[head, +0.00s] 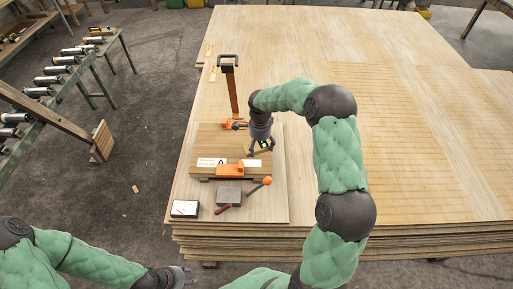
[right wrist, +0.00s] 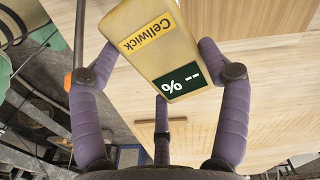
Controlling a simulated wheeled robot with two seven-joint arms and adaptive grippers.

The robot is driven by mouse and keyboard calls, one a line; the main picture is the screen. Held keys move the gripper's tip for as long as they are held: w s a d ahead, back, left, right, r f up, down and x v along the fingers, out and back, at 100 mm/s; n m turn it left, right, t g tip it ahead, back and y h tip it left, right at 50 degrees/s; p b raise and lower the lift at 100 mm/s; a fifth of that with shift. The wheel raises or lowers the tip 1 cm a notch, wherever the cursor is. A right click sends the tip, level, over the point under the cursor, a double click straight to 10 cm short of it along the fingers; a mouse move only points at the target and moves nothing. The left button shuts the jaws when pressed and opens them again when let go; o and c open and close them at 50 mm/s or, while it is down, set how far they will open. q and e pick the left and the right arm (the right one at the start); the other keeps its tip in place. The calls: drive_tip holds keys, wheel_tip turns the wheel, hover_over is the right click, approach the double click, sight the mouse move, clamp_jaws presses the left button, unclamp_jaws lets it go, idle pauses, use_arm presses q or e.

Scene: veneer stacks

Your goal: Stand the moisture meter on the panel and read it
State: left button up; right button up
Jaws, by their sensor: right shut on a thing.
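The moisture meter (right wrist: 150,45) is a pale yellow block with a "Cellwick" label and a dark green display showing "-- %". My right gripper (head: 261,143) is shut on the meter, whose display also shows in the head view (head: 265,144). It holds the meter over the small wooden panel (head: 207,140) on the veneer stack. I cannot tell whether the meter touches the panel.
An orange tool (head: 230,170) and white labels (head: 211,162) sit at the panel's front. A tall orange-and-black tool (head: 232,90) rises behind. The stack's right side (head: 430,110) is clear.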

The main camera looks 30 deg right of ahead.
drive_tip(key=w+d+f, duration=0.1)
drive_tip(key=w+f, duration=0.1)
drive_tip(key=w+d+f+b, duration=0.1)
drive_tip(key=w+f, duration=0.1)
drive_tip(key=w+d+f+b, duration=0.1)
drive_tip(key=w+f, duration=0.1)
drive_tip(key=w, duration=0.1)
drive_tip(key=shift+d+f, duration=0.2)
drive_tip(key=shift+f, duration=0.15)
drive_tip(key=shift+w+d+f+b, duration=0.1)
drive_tip(key=shift+w+f+b, duration=0.2)
drive_tip(key=shift+f, duration=0.1)
drive_tip(key=shift+s+f+b, duration=0.1)
drive_tip(key=shift+f+b, duration=0.45)
drive_tip(key=shift+f, duration=0.85)
drive_tip(key=shift+f, duration=0.15)
drive_tip(key=o, duration=1.3)
drive_tip(key=shift+c, duration=0.2)
wheel_tip(320, 180, up, 12)
drive_tip(key=p, duration=0.3)
